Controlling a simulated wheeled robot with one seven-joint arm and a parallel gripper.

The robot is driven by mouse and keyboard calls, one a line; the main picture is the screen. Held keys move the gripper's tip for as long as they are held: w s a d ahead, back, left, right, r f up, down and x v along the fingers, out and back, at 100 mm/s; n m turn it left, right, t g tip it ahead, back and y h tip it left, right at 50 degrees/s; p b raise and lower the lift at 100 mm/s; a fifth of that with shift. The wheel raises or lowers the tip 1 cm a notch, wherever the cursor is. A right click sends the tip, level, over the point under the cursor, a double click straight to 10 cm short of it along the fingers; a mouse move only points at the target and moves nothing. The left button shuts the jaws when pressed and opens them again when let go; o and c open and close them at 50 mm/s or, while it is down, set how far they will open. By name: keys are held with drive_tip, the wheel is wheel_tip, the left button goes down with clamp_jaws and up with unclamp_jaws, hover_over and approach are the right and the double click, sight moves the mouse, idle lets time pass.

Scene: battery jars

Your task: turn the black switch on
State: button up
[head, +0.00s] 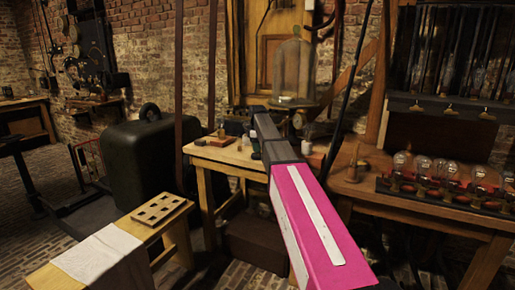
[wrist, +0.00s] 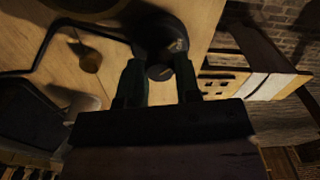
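My gripper (wrist: 158,72) shows in the wrist view with its two dark fingers apart. A black device with a round knob-like part (wrist: 160,73), likely the black switch, is on the wooden tabletop. Its round part appears in the gap between the fingertips; I cannot tell whether they touch it. The view is dark, and the switch's position cannot be read. In the head view my pink arm reaches over the small wooden table (head: 222,154), and its dark end hides most of what is beneath. The switch cannot be made out clearly there.
A glass bell jar (head: 294,72) stands behind my arm, and small bottles (head: 221,130) stand on the table. A bench with a slotted wooden block (head: 160,211) and white cloth (head: 100,256) is at front left. Several glass bulbs (head: 423,167) line the right bench.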

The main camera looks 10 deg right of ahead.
drive_tip(key=shift+m, duration=0.3)
drive_tip(key=m, duration=0.3)
drive_tip(key=shift+m, duration=0.4)
drive_tip(key=m, duration=0.9)
drive_tip(key=shift+m, duration=2.3)
drive_tip(key=o, duration=0.9)
